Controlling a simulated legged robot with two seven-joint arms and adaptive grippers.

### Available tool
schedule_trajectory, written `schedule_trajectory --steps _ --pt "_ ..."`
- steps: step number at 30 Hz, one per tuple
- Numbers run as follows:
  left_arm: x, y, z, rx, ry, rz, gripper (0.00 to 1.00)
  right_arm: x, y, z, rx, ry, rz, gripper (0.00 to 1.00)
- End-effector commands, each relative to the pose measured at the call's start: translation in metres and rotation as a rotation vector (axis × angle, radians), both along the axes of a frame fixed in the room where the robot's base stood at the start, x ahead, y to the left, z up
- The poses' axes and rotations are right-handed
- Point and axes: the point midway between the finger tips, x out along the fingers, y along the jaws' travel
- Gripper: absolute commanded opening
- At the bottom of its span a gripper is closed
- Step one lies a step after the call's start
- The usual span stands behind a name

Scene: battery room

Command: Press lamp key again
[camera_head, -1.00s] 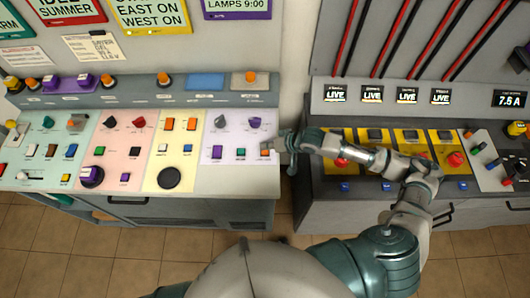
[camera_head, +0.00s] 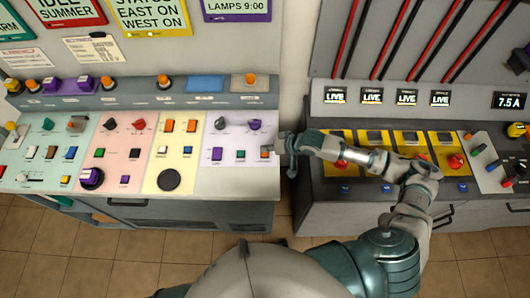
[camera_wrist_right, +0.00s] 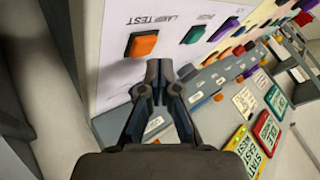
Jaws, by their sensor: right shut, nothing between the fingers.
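The lamp key is an orange key labelled LAMP TEST (camera_wrist_right: 143,43) on the white panel in the right wrist view. In the head view the same orange key (camera_head: 265,153) sits at the right end of the left console's white section. My right gripper (camera_head: 280,148) is just right of the key, at the console's right edge. In the right wrist view its closed fingertips (camera_wrist_right: 156,75) appear below the key and do not cover it. They look apart from the key, with nothing between them. My left gripper is out of view.
The right console (camera_head: 325,212) with yellow plates stands under my right forearm. A narrow gap separates the consoles.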

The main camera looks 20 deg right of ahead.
Motion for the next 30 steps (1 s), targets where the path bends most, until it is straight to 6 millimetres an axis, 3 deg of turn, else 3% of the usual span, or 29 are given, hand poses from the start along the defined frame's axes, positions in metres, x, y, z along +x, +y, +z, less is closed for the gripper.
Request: schedule_trajectory --steps 30 --pt "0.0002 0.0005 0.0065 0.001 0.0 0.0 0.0 -0.0009 0.0008 -0.0074 0.0 0.0 0.0 0.0"
